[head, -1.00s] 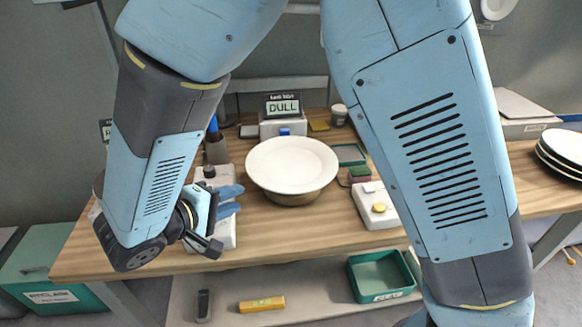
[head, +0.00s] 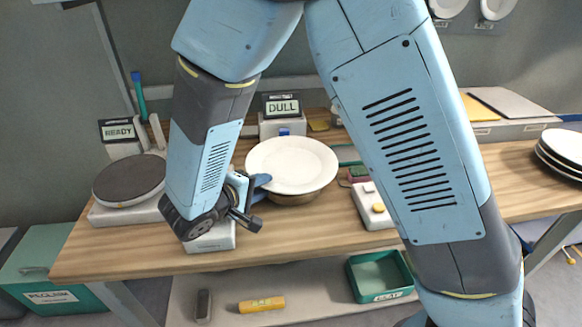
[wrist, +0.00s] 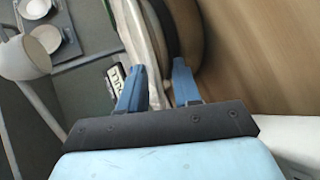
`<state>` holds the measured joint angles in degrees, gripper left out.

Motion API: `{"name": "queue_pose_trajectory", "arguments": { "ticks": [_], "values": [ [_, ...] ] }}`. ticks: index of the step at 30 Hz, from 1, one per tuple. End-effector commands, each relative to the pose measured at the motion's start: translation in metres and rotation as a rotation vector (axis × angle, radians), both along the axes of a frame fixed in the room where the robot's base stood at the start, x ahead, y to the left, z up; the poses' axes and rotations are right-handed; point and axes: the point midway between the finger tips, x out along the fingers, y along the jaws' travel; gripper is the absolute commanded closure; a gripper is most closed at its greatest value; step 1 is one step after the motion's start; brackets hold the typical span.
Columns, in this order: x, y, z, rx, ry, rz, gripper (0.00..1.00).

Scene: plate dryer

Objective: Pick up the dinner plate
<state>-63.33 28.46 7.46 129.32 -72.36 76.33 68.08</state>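The white dinner plate (head: 290,160) lies face up on a round bowl-like stand (head: 295,197) in the middle of the wooden table. My gripper (head: 264,182) is at the plate's left edge, coming from the left. In the wrist view, the two blue fingers (wrist: 159,75) are apart, and the pale plate (wrist: 143,35) is seen edge-on, with its rim reaching into the gap between them. The dark side of the stand shows next to it. I cannot tell whether either finger touches the rim.
A round grey-topped device (head: 130,180) stands at left beside a READY sign (head: 118,130). A DULL sign (head: 283,107) stands behind the plate.

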Motion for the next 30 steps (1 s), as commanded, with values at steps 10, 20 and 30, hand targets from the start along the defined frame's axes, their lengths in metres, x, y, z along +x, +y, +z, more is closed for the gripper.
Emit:
{"name": "queue_pose_trajectory", "arguments": {
  "ticks": [10,20,30],
  "values": [
    [0.022,-0.012,-0.01,0.001,-0.001,0.001,0.67],
    [0.022,-0.012,-0.01,0.002,0.0,0.001,0.9],
    [0.021,-0.012,-0.01,0.001,0.002,0.001,1.0]
  ]
}}
